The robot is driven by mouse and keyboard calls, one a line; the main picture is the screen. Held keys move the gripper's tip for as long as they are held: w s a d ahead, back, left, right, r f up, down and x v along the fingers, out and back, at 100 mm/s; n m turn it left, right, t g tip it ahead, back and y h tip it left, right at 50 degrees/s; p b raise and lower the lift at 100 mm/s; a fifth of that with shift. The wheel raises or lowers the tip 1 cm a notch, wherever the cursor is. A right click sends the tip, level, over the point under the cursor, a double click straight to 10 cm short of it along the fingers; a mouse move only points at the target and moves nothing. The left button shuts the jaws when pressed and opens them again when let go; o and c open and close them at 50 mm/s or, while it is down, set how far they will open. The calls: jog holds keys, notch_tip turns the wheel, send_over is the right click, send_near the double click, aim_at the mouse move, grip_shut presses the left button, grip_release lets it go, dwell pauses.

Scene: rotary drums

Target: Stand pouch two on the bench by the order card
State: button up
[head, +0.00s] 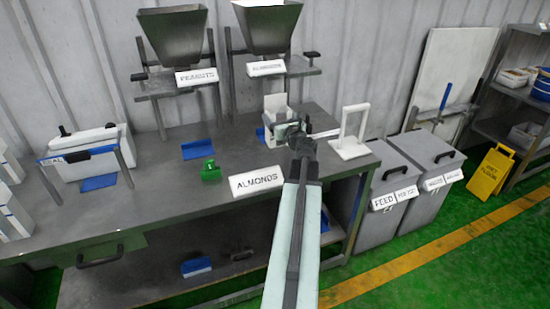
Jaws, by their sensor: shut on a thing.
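My gripper (293,130) is above the right part of the grey bench (150,187). It is shut on a white, open-topped pouch (275,104). The pouch looks roughly upright, and the gripper and arm hide part of it. I cannot tell whether its base touches the bench, and no number on it is readable. A white order card (256,181) reading ALMONDS stands at the bench's front edge, nearer to me and left of my arm.
Two hoppers, labelled PEANUTS (196,77) and apparently ALMONDS (266,68), stand behind. A white frame stand (350,147) is right of my gripper. A green object (211,171) sits left of the card. A sealer (85,157) is at left. Bins (420,190) stand right.

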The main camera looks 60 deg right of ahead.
jog(key=f+b, duration=0.3)
jog(key=w+f+b, duration=0.1)
jog(key=f+b, duration=0.2)
jog(key=b, duration=0.1)
jog(key=f+b, duration=0.3)
jog(key=f, duration=0.1)
jog(key=shift+w+d, duration=0.1)
jog(key=shift+w, duration=0.15)
jog(key=shift+r, duration=0.2)
jog(key=shift+f, duration=0.1)
jog(key=o, duration=2)
